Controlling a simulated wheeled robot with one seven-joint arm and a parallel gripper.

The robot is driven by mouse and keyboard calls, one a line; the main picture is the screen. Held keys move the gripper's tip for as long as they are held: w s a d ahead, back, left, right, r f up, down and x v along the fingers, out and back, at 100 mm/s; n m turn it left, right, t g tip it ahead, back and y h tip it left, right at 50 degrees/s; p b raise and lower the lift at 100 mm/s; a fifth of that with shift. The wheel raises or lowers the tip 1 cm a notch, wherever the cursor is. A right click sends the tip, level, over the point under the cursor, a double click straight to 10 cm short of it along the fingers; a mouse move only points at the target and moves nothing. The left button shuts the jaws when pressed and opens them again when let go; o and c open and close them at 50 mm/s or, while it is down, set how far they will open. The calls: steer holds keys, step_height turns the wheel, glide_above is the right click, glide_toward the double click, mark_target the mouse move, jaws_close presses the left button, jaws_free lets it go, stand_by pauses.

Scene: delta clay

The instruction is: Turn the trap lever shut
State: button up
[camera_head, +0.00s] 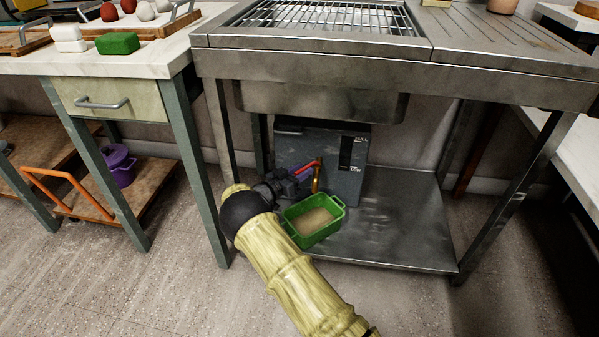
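The grey trap box (352,187) stands on the steel shelf under the sink, with a dark gauge marked FULL at its upper right front. A red lever (307,167) shows at its front, slanting up to the right. A brass-coloured pipe (316,182) drops beside it. My gripper (300,180) is at the lever, its dark fingers close to or touching it. The fingers are small and partly overlap the lever, so I cannot tell whether they grip it. A green tub (336,225) holding tan, murky contents sits in front of the box, below the pipe.
The steel sink bench (330,62) with its grate is above. Its shelf (410,225) has free room right of the box. A green table leg (205,170) stands close left of my arm. A purple pot (120,165) sits on a low wooden shelf at left.

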steer(key=p+v, duration=0.7)
steer(key=v, duration=1)
steer(key=shift+a, duration=0.15)
